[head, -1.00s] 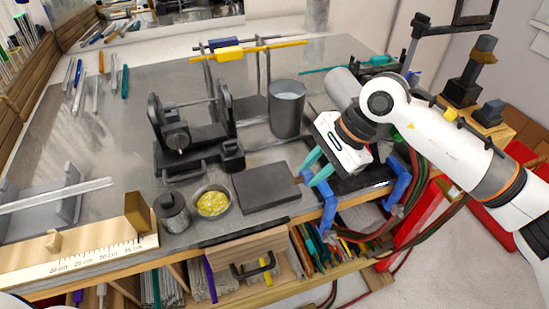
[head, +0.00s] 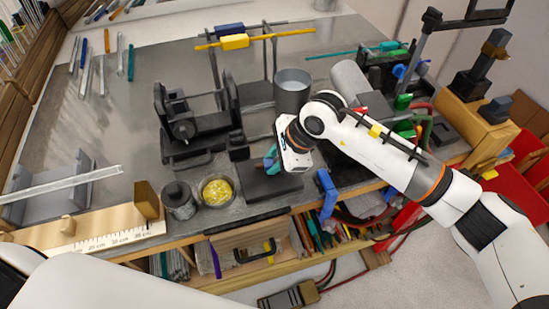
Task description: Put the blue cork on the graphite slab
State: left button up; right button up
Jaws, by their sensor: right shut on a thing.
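The graphite slab (head: 284,186) is a flat dark square lying at the bench's front edge, partly covered by my right gripper. My right gripper (head: 269,161), with teal fingers, points down and left over the slab. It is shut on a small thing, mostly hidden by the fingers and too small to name. I cannot tell whether that thing touches the slab. I cannot clearly make out the blue cork. My left arm crosses the lower left; its gripper is out of view.
A dish of yellow bits (head: 217,191) and a dark-lidded jar (head: 179,199) stand left of the slab. A metal beaker (head: 292,92) stands behind it. A dark clamp device (head: 195,125) is at back left. A blue bracket (head: 327,191) is at the right edge.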

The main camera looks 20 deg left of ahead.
jog(key=shift+f, duration=0.65)
pick_arm(q)
jog(key=shift+w+r, duration=0.15)
jog(key=shift+r, duration=0.2)
pick_arm(e)
jog(key=shift+d, duration=0.1)
